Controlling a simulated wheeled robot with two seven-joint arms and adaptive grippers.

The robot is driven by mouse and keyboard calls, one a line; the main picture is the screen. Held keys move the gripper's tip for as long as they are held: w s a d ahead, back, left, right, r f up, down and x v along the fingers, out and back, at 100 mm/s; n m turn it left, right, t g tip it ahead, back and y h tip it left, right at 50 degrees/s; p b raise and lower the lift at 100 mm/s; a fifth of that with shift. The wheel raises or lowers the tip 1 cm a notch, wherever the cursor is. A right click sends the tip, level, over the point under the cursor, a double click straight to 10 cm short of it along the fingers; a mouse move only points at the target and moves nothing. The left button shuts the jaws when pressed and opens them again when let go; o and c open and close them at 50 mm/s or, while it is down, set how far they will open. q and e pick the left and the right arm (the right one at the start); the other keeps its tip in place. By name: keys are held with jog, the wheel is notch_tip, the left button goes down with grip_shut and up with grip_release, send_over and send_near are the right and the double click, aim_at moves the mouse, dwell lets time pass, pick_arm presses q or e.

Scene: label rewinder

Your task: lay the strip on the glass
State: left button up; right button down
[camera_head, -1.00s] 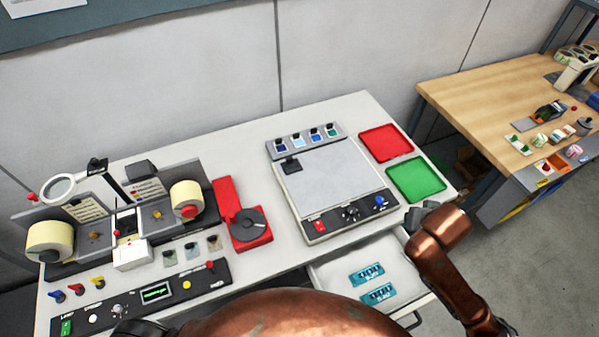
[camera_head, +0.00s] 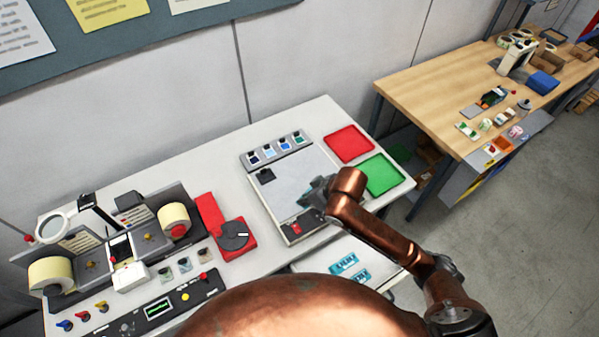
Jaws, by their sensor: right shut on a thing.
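The glass (camera_head: 283,186) is the pale grey square top of the inspection unit in the middle of the bench. My right gripper (camera_head: 316,192) is over the right side of the glass, seen mostly from behind. It is shut on a strip, of which only a small teal patch shows beside the fingers. I cannot tell whether the strip touches the glass. Two teal strips (camera_head: 344,263) lie in the open drawer below the bench's front edge. My left gripper is out of view.
A red tray (camera_head: 349,144) and a green tray (camera_head: 384,174) lie right of the glass. A row of small coloured samples (camera_head: 276,151) stands behind it. The rewinder with its label rolls (camera_head: 174,219) and a red dispenser (camera_head: 231,234) stand to the left.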

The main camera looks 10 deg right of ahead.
jog(key=shift+a+r, duration=0.25)
jog(key=shift+a, duration=0.15)
jog(key=shift+a+n+p, duration=0.1)
jog(key=shift+n+p, duration=0.2)
jog(key=shift+p, duration=0.05)
jog(key=w+d+f, duration=0.1)
jog(key=w+f, duration=0.2)
jog(key=w, duration=0.1)
jog(key=w+d+f+p, duration=0.1)
jog(key=w+f, duration=0.2)
jog(key=w, duration=0.1)
jog(key=w+d+f+p, duration=0.1)
jog(key=w+d+f, duration=0.1)
jog(key=w+f, duration=0.1)
jog(key=shift+w, duration=0.6)
jog(key=shift+w+d+f, duration=0.2)
jog(key=shift+w+f, duration=0.15)
jog(key=shift+f, duration=0.15)
notch_tip(320, 180, down, 3)
jog(key=shift+w+r+p, duration=0.1)
jog(key=shift+p, duration=0.65)
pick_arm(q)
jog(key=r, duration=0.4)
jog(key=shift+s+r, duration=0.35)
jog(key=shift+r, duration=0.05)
pick_arm(e)
jog(key=shift+f, duration=0.25)
